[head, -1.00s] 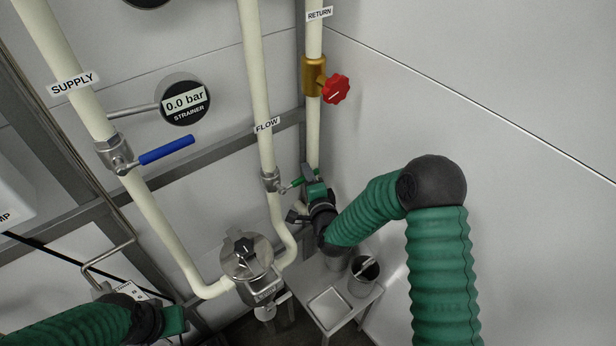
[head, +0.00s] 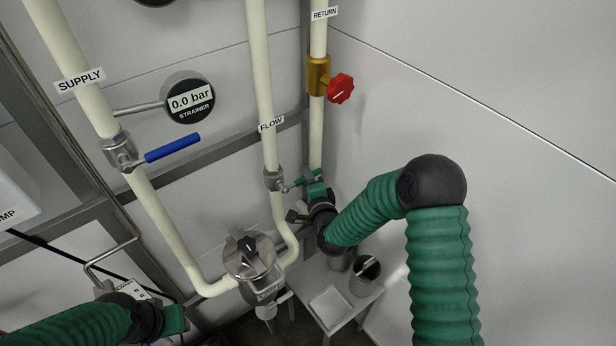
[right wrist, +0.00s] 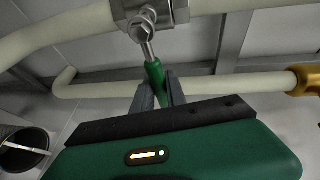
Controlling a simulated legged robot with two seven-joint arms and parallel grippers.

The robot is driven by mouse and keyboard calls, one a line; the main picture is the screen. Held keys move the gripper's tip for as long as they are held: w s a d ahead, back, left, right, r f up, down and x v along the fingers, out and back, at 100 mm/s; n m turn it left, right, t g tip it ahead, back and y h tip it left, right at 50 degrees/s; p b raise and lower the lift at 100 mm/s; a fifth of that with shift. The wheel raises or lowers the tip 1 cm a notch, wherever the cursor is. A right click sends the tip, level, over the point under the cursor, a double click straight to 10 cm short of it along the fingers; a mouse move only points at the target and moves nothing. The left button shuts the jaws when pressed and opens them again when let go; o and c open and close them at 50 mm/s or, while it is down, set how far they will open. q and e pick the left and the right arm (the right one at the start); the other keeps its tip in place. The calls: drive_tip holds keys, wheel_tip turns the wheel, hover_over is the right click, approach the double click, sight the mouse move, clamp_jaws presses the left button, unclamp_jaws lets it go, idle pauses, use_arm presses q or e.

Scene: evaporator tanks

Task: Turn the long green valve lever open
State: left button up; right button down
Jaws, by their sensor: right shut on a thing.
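The green valve lever (head: 290,186) sticks out to the right from a metal valve (head: 272,180) on the FLOW pipe, roughly level. My right gripper (head: 306,180) is at its outer part. In the right wrist view, the two dark fingers (right wrist: 158,95) are shut on the green lever (right wrist: 154,73), one on each side. The lever's stem joins the valve body (right wrist: 145,15) above; its outer end is hidden behind my gripper. My left gripper (head: 178,318) is low at the left, away from the valve; its fingers cannot be made out.
A blue lever (head: 172,148) sits on the SUPPLY pipe. A red knob (head: 340,88) is on the RETURN pipe above my right gripper. A strainer (head: 248,256) stands below the FLOW valve. A small table with a tray (head: 328,303) and a cup (head: 364,275) is below my right arm.

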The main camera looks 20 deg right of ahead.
use_arm(q)
drive_tip(key=shift+f, duration=0.1)
use_arm(e)
drive_tip(key=shift+d+f, duration=0.15)
drive_tip(key=shift+d, duration=0.15)
idle(0.4)
